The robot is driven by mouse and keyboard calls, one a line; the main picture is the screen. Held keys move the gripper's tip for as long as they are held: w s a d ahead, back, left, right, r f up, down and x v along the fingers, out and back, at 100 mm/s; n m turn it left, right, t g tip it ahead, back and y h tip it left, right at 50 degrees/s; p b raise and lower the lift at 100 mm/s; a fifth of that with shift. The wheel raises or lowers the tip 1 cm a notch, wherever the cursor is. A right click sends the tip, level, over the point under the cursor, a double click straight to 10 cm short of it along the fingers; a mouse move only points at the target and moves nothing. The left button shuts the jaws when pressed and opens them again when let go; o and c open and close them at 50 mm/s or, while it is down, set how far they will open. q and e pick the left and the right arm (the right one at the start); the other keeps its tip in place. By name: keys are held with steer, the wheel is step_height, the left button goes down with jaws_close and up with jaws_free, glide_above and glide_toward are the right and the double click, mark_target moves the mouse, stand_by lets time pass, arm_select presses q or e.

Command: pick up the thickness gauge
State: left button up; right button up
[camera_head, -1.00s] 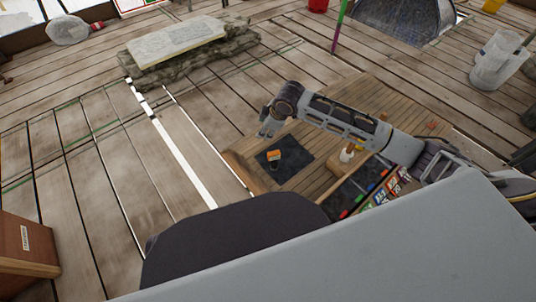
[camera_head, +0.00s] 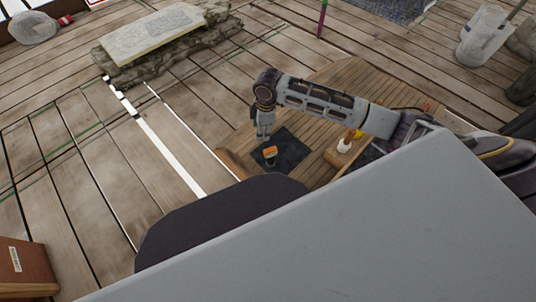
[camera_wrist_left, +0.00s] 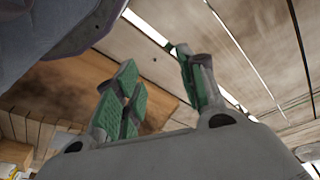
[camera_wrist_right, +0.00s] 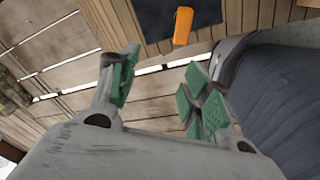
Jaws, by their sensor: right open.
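An orange block-like item with a dark lower part, likely the thickness gauge (camera_head: 270,153), sits on a dark mat (camera_head: 292,152) on the wooden table. In the right wrist view the orange item (camera_wrist_right: 183,25) shows near the top edge, beyond my fingers. My right gripper (camera_head: 264,132) hangs beside the mat's far left corner, just above the orange item in the picture. In the right wrist view my right gripper (camera_wrist_right: 158,78) is open and empty, apart from the item. My left gripper (camera_wrist_left: 158,80) is open with nothing between its fingers. It is not in the head view.
A white bottle-like thing (camera_head: 344,146) and a yellow item (camera_head: 358,134) stand to the right of the mat. My large grey body part covers the lower right of the head view. A stone slab (camera_head: 150,32) lies far left on the plank floor.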

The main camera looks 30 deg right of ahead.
mark_target(269, 151)
arm_select(q)
steer(key=shift+s+a+f+g, duration=0.1)
steer(key=shift+s+a+g, duration=0.15)
steer(key=shift+s, duration=0.2)
steer(key=shift+s+a+f+g, duration=0.1)
steer(key=shift+s+g, duration=0.15)
steer(key=shift+s, duration=0.15)
arm_select(e)
steer(key=s+d+n, duration=0.1)
steer(key=s+n+g, duration=0.1)
steer(key=shift+s+d+f+h, duration=0.1)
steer(key=shift+s+d+h, duration=0.25)
steer(key=shift+h, duration=0.05)
step_height(269, 151, down, 8)
steer(key=shift+s+r+b, duration=0.1)
steer(key=shift+b, duration=1.15)
steer(key=shift+f, duration=0.3)
arm_select(q)
steer(key=r, duration=0.3)
steer(key=shift+w+d+r+t, duration=0.1)
steer(key=shift+w+d+t, duration=0.2)
steer(key=shift+d, duration=0.1)
arm_select(e)
steer(key=shift+f, duration=0.1)
arm_select(q)
steer(key=shift+w, duration=0.1)
arm_select(e)
steer(key=shift+f, duration=0.1)
